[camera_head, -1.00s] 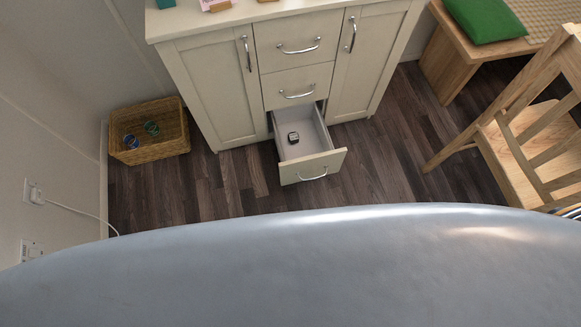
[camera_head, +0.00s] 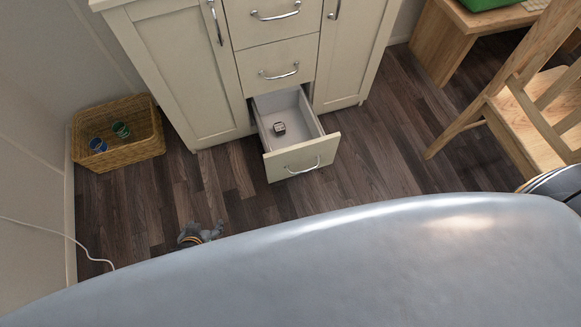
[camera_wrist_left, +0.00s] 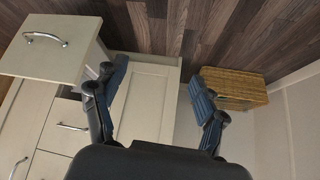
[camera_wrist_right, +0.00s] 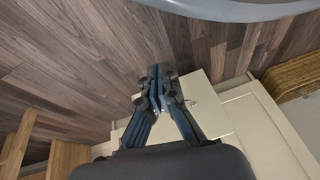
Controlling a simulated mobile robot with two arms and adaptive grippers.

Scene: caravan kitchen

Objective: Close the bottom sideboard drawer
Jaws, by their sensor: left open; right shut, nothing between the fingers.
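A wicker basket (camera_head: 118,155) with blue and green items stands left of the sideboard. A wooden chair (camera_head: 530,100) and a wooden bench (camera_head: 445,50) are at right. A white cable (camera_head: 50,230) runs along the left wall. The floor before the drawer is clear.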

